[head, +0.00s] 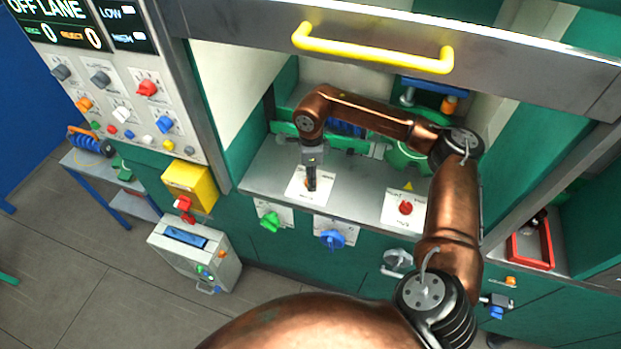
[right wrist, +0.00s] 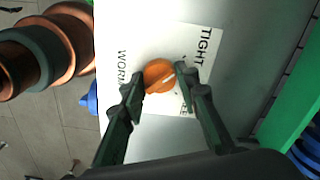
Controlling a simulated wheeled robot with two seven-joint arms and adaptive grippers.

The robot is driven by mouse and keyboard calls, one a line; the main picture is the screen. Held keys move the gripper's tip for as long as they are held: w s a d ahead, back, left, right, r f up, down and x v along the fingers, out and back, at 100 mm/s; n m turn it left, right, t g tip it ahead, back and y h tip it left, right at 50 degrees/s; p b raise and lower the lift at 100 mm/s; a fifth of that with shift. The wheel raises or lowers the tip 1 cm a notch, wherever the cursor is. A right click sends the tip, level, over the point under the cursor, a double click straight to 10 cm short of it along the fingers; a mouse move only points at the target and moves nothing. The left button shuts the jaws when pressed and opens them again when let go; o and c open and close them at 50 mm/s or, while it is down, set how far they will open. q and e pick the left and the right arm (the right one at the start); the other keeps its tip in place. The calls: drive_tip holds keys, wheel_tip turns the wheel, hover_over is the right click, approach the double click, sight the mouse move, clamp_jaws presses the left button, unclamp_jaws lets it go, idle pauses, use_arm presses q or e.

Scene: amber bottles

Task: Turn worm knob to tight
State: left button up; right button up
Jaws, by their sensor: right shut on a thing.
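The orange worm knob (right wrist: 159,76) sits on a white label plate (right wrist: 190,50) marked WORM and TIGHT; a partly covered word ends in EE. A white mark on the knob's right side slants up and right, towards the side where TIGHT is printed. My right gripper (right wrist: 155,85) is shut on the knob, one finger on each side. In the head view my right gripper (head: 311,182) points down onto the plate and hides most of the knob. My left gripper is not in view.
A red knob (head: 405,207) sits on the same grey ledge to the right. A green knob (head: 270,221) and a blue knob (head: 332,239) are on the front face below. A yellow handle (head: 372,48) crosses above my arm.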

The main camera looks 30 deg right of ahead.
drive_tip(key=o, duration=1.2)
drive_tip(key=shift+c, duration=0.2)
drive_tip(key=shift+r, duration=0.15)
wheel_tip(320, 180, up, 12)
